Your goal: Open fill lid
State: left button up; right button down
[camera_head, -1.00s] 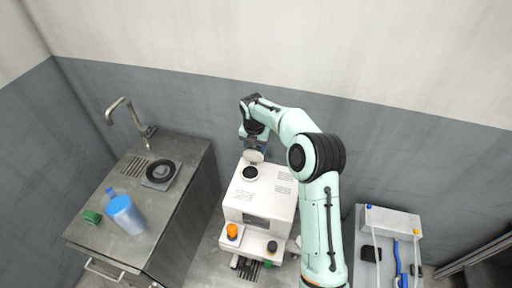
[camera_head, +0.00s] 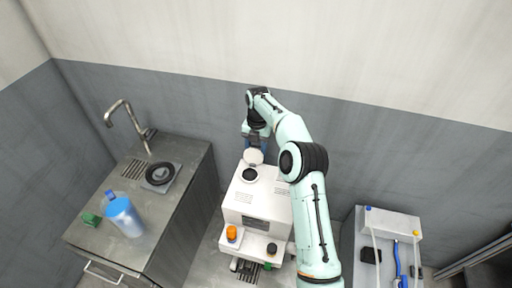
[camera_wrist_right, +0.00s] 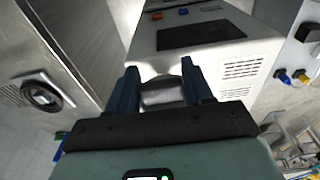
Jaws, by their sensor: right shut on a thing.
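The white machine (camera_head: 260,197) stands on the floor near the wall. The fill lid (camera_head: 254,157), a small white disc, is raised at the back of its top, and the round dark fill opening (camera_head: 250,175) shows uncovered in front of it. My right gripper (camera_head: 256,146) is behind the lid and shut on it. In the right wrist view, a grey-white piece (camera_wrist_right: 162,92) that looks like the lid sits between the two blue fingers of my right gripper (camera_wrist_right: 160,80). The fingertips are mostly hidden in the head view. My left gripper is not in view.
A steel sink counter (camera_head: 180,195) at left holds a blue jug (camera_head: 125,217), a green block (camera_head: 91,219) and a black round part (camera_head: 160,174). A white unit with a blue hose (camera_head: 398,262) stands at right. The machine front has an orange knob (camera_head: 231,233).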

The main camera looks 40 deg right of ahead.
jog(key=c, duration=0.5)
grip_release()
jog(key=shift+a+r, duration=0.1)
